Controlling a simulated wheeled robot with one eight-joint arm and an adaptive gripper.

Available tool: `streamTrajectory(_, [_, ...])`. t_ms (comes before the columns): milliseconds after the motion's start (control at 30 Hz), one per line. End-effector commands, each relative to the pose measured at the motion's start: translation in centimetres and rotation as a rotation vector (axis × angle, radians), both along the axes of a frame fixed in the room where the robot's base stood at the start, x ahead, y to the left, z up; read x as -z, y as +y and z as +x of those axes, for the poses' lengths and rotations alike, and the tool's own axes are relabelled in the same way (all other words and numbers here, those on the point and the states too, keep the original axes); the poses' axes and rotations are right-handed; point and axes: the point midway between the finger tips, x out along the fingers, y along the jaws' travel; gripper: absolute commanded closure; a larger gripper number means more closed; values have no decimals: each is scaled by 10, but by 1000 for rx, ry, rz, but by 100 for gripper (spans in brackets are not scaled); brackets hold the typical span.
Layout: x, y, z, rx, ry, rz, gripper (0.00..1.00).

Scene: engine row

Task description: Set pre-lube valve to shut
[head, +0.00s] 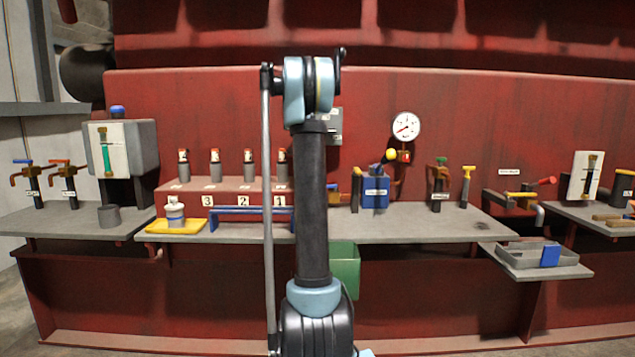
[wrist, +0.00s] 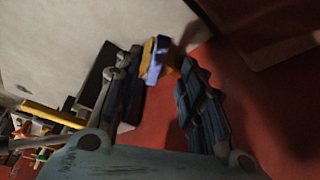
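My gripper (wrist: 160,85) shows in the wrist view with its two dark fingers apart. A small orange-yellow fitting with a blue-violet handle (wrist: 157,58) sits at the far end of the gap between the fingertips. I cannot tell whether a finger touches it. In the head view my own arm hides the gripper. A small blue and yellow piece (head: 332,188) shows just right of the arm and may be the same fitting. No label is readable as pre-lube, so I cannot tell for certain which valve it is, nor its position.
Two valves with a blue handle (head: 23,162) and an orange one (head: 58,162) stand at the far left. A blue block (head: 375,192), a yellow-handled valve (head: 467,175) and a gauge (head: 406,126) are to the right.

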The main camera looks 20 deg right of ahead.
Motion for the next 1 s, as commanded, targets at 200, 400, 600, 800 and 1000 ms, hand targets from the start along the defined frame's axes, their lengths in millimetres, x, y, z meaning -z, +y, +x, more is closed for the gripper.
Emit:
streamTrajectory(200, [-17,6,-1,0,1,0,63])
streamTrajectory(400, [-20,8,-2,0,1,0,63])
streamTrajectory(600, [-20,8,-2,0,1,0,72])
streamTrajectory(800, [-21,15,-14,-29,8,6,100])
streamTrajectory(1000, [-22,44,-60,-150,36,28,100])
